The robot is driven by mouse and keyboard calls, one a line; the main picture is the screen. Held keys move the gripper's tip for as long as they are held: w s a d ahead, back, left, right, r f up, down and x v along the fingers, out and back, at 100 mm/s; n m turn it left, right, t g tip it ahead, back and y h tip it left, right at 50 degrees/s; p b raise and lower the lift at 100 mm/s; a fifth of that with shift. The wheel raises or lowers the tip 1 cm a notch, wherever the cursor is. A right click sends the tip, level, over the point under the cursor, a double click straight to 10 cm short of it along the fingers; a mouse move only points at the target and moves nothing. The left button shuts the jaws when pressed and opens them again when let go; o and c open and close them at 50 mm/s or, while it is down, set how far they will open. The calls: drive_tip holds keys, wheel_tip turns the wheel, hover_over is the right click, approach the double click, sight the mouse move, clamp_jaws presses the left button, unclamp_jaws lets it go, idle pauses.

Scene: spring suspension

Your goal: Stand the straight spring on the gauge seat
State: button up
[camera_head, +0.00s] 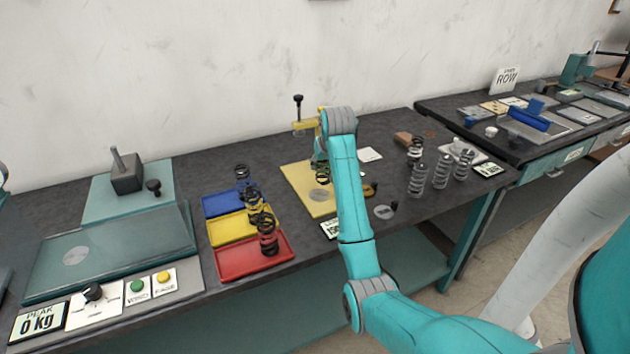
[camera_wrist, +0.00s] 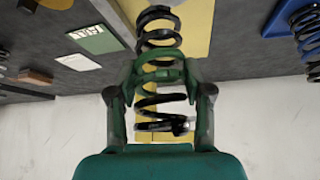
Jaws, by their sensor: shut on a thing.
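My gripper (camera_head: 320,158) is partly hidden behind my arm in the head view. In the wrist view my gripper (camera_wrist: 160,82) is shut on a dark coil spring (camera_wrist: 158,22), with coils showing on both sides of the fingers. The spring's lower coils (camera_head: 323,177) also show in the head view, roughly upright over the yellow gauge plate (camera_head: 296,180). The gauge seat, a grey disc (camera_head: 320,195), lies on that plate, just in front of the spring in the picture. I cannot tell whether the spring touches the plate.
The gauge's yellow post and arm (camera_head: 305,125) with a black knob stand behind my gripper. Blue (camera_head: 212,205), yellow (camera_head: 225,230) and red (camera_head: 235,266) trays to the left hold dark springs. Several springs (camera_head: 441,172) stand on the bench at right.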

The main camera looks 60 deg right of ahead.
sight(319, 177)
drive_tip(key=shift+w+a+f, duration=0.4)
drive_tip(key=shift+w+f, duration=0.05)
drive_tip(key=shift+f, duration=0.2)
drive_tip(key=shift+a+f, duration=0.1)
drive_tip(key=shift+f, duration=1.75)
drive_tip(key=shift+f, duration=0.1)
drive_tip(key=o, duration=1.4)
drive_tip(key=shift+c, duration=0.2)
drive_tip(key=v, duration=1.2)
